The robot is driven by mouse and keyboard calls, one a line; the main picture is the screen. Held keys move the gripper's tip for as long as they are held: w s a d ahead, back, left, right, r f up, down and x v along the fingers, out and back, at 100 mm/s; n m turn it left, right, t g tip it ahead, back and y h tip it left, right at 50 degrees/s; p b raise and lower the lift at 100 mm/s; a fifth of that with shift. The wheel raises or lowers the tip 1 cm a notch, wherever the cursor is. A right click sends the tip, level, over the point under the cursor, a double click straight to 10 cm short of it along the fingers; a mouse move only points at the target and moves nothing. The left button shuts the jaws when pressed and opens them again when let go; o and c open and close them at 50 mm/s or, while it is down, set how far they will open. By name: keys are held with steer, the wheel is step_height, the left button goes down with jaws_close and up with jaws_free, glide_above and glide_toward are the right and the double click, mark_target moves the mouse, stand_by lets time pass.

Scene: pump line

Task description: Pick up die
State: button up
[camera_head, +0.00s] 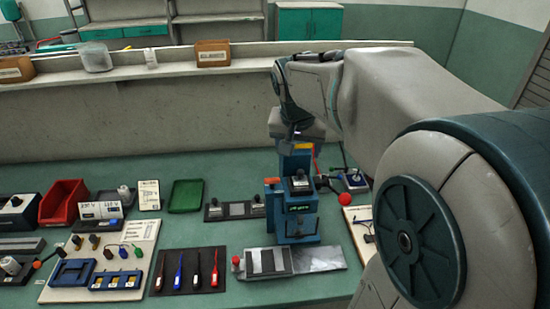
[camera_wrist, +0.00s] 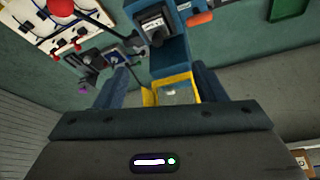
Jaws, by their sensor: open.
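My gripper (camera_wrist: 160,78) points down at the blue press (camera_head: 297,220), its two dark fingers apart. It also shows in the head view (camera_head: 297,133), above the rear of the press. Between the fingers, in the wrist view, is a yellow open-sided holder (camera_wrist: 148,97) with a pale grey-green block (camera_wrist: 178,96) in it. This block may be the die; its lower part is hidden by my gripper body. Whether the fingers touch the holder cannot be told. Some yellow also shows below my gripper in the head view.
A red ball-ended lever (camera_head: 343,199) sticks out right of the press. A grey plate fixture (camera_head: 318,258) lies in front. Dark mat with screwdrivers (camera_head: 202,288), red bin (camera_head: 62,203) and green tray (camera_head: 186,195) are to the left. Green bench is clear behind these.

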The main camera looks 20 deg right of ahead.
mark_target(300, 171)
steer(key=x, duration=0.7)
steer(key=shift+p+x, duration=0.8)
steer(key=shift+x, duration=2)
steer(key=shift+s+d, duration=0.1)
steer(key=c, duration=1.2)
